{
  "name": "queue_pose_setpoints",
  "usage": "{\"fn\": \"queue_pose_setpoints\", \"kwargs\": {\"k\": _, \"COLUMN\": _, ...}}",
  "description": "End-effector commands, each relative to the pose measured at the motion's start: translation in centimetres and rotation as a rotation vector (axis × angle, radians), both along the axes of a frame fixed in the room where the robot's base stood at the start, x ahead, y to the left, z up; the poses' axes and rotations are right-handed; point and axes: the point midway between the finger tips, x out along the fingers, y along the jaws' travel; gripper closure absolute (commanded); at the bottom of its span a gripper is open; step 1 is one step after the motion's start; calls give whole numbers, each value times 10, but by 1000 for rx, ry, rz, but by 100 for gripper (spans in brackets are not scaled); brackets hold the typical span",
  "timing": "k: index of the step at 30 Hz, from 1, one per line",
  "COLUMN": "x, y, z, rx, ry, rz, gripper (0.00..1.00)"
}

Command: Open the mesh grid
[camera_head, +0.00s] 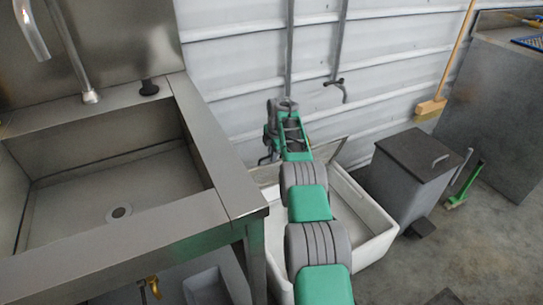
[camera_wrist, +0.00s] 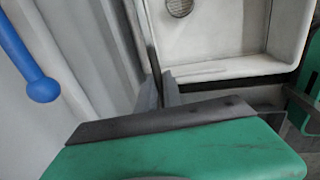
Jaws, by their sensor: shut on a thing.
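The mesh grid (camera_head: 328,150) is a thin-framed panel tilted up at the back of a white tub (camera_head: 377,232). My arm hides much of it in the head view. In the wrist view its frame shows as a narrow dark bar (camera_wrist: 147,40), seen nearly edge-on and running down between my fingers. My gripper (camera_wrist: 158,92) is shut on this bar. The tub's white inside, with a round drain, shows beyond it at the upper right. The fingertips are hard to make out in the head view.
A steel sink (camera_head: 115,185) stands left of the tub, its corner close to my arm. A grey lidded bin (camera_head: 410,180) and a green-handled tool (camera_head: 462,190) stand at the right. A corrugated wall (camera_head: 385,50) is close behind. A blue round-ended rod (camera_wrist: 40,88) shows in the wrist view.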

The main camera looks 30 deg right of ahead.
Motion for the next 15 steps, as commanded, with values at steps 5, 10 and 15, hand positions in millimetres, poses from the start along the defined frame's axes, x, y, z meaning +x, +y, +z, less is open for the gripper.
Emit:
{"fn": "queue_pose_setpoints", "kwargs": {"k": 5, "x": 1, "y": -5, "z": 2, "rx": -3, "ry": -7, "rz": -10, "gripper": 100}}
{"fn": "queue_pose_setpoints", "kwargs": {"k": 10, "x": 1, "y": -5, "z": 3, "rx": -4, "ry": -8, "rz": -11, "gripper": 86}}
{"fn": "queue_pose_setpoints", "kwargs": {"k": 15, "x": 2, "y": 0, "z": 2, "rx": -2, "ry": -5, "rz": -3, "gripper": 72}}
